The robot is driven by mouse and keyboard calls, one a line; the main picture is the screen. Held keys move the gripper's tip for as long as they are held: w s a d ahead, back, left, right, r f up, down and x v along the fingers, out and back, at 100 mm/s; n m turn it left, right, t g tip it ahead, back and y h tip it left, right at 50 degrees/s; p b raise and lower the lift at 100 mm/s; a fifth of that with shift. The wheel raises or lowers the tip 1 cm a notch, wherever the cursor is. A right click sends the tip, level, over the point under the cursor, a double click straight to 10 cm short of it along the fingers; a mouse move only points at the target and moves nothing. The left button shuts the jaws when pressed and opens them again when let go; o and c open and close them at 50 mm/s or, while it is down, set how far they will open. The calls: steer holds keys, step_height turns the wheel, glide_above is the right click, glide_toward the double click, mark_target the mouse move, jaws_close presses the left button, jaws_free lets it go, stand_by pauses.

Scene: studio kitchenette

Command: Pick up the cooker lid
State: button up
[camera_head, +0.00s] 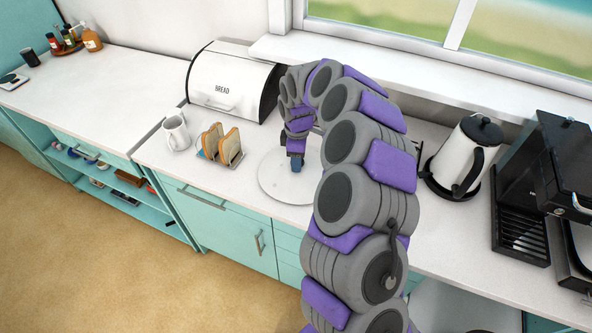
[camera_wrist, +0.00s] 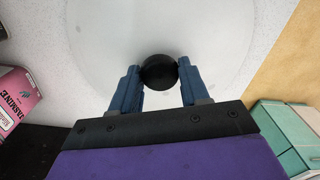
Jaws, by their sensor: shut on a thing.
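The cooker lid (camera_head: 273,183) is a pale, round, see-through disc at the counter's front part, partly hidden behind my arm in the head view. In the wrist view the lid (camera_wrist: 110,40) fills the upper middle. Its round black knob (camera_wrist: 159,74) sits between my two blue fingers. My gripper (camera_head: 297,165) points down at the lid's middle and is shut on the knob; it also shows in the wrist view (camera_wrist: 158,84). I cannot tell whether the lid rests on the counter or is slightly above it.
Toast in a rack (camera_head: 231,148), a white mug (camera_head: 176,133) and a bread bin (camera_head: 228,85) stand left of the lid. A white kettle (camera_head: 456,155) and a black coffee machine (camera_head: 540,170) stand right. A pink tea box (camera_wrist: 16,100) shows in the wrist view.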

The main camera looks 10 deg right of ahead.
steer(key=shift+d, duration=0.25)
steer(key=shift+c, duration=1.4)
jaws_close()
